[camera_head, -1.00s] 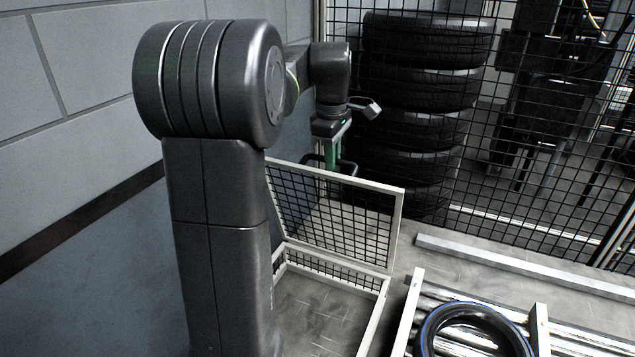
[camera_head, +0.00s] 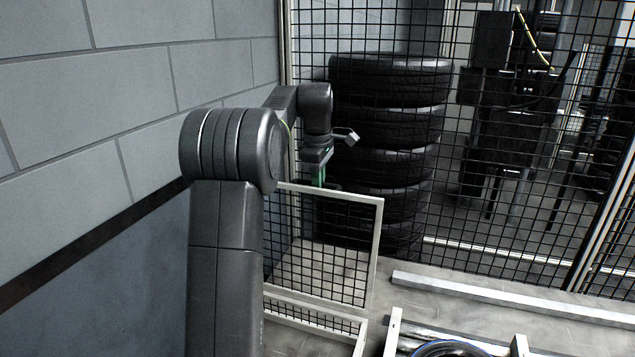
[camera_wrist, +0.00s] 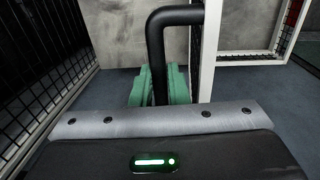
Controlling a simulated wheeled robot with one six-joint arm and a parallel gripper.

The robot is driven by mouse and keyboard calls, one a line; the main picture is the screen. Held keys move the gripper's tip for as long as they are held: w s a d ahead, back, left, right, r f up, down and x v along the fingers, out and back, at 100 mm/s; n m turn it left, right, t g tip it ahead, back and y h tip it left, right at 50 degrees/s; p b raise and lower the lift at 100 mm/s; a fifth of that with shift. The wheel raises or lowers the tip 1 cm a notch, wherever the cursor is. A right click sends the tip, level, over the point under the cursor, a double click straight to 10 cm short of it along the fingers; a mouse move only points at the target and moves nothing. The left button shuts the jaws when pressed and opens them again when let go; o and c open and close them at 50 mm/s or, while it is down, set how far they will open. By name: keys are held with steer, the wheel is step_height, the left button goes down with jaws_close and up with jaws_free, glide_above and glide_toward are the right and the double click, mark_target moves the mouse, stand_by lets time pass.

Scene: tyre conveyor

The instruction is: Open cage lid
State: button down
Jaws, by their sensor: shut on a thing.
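The cage lid (camera_head: 376,240) is a pale-framed panel of black mesh, standing raised and nearly upright above the cage (camera_head: 318,307). My gripper (camera_head: 319,174) is at the lid's top edge, with its green fingers pointing down. In the wrist view the green fingers (camera_wrist: 160,86) are shut on the black lid handle (camera_wrist: 155,48), a bent bar. The lid's pale frame (camera_wrist: 207,60) runs just right of the handle there. Part of the cage is hidden behind my arm and cut off at the bottom of the head view.
A stack of black tyres (camera_head: 390,115) stands behind the lid, by a tall mesh fence (camera_head: 300,30). A block wall (camera_head: 140,80) is close on the left. A roller conveyor (camera_head: 395,335) with a tyre (camera_head: 450,349) is at the lower right. A pale rail (camera_head: 510,297) lies on the floor.

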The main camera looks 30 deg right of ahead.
steer(key=shift+a+f, duration=0.1)
steer(key=shift+f, duration=0.3)
steer(key=c, duration=1.5)
jaws_free()
steer(key=shift+o, duration=0.5)
steer(key=shift+w, duration=0.1)
step_height(320, 180, up, 14)
steer(key=shift+s+a, duration=0.25)
steer(key=shift+s, duration=0.1)
steer(key=f, duration=1.3)
steer(key=shift+w+d+f, duration=0.2)
steer(key=shift+w+d, duration=0.1)
steer(key=shift+d, duration=0.05)
